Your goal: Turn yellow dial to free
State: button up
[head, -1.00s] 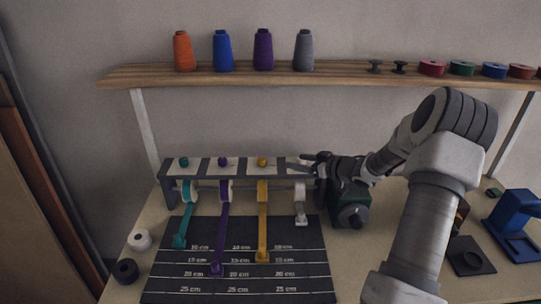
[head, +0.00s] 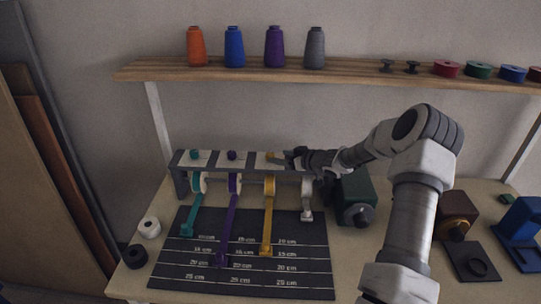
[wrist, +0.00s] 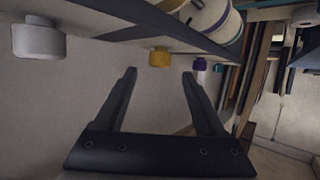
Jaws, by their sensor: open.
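The yellow dial (wrist: 160,57) shows in the wrist view on the rack's dark top bar, ahead of and between my fingertips. My gripper (wrist: 159,76) is open, with nothing between its fingers. I cannot read any label or the dial's setting.
The purple dial (head: 232,155) and teal dial (head: 195,154) stand to the left along the rack. A grey dial (wrist: 38,40) is at the wrist view's left. A dark green machine (head: 354,195) stands right of the rack. A wooden shelf (head: 350,70) runs above.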

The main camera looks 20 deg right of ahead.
aim_at(273, 155)
jog(key=x, duration=0.6)
jog(key=shift+w+f, duration=0.15)
jog(key=shift+w, duration=0.05)
